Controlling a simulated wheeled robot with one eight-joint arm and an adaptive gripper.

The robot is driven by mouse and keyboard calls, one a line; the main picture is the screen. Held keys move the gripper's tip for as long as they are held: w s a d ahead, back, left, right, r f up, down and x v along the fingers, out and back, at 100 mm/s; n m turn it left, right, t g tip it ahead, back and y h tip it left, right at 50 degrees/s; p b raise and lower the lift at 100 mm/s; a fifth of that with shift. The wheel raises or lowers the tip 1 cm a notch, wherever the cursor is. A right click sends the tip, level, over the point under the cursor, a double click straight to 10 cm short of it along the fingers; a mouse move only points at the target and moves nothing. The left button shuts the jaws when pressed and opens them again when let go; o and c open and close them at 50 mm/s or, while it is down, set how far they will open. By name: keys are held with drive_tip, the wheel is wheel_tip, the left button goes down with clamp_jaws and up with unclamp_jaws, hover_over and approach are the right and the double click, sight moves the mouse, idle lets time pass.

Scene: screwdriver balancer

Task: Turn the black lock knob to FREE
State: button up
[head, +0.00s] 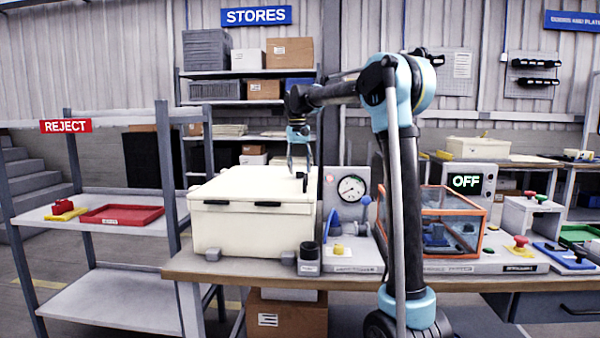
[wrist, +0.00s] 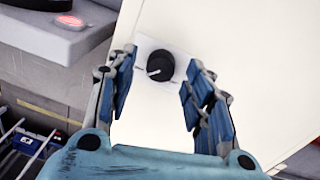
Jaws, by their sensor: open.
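The black lock knob (wrist: 160,65) is round, with a white pointer line directed to the left and slightly down in the wrist view. It sits on a pale square plate (wrist: 146,46) on the cream box (wrist: 215,25). No label that I can read shows near it. My gripper (head: 300,168) is above the cream box (head: 250,235) in the head view. Its blue-padded fingers are open, one on each side of the knob in the wrist view, with visible gaps. How high the fingertips are above the plate is hard to tell. The knob is not clear in the head view.
The box stands at the left end of the bench (head: 225,268). A dial gauge (head: 351,188), an orange-framed clear case (head: 465,205) and a display reading OFF (head: 466,181) stand to its right. A reject rack (head: 100,290) is at the left.

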wheel_tip(320, 180, up, 11)
drive_tip(key=shift+a+f, duration=0.2)
drive_tip(key=shift+a, duration=0.05)
idle(0.4)
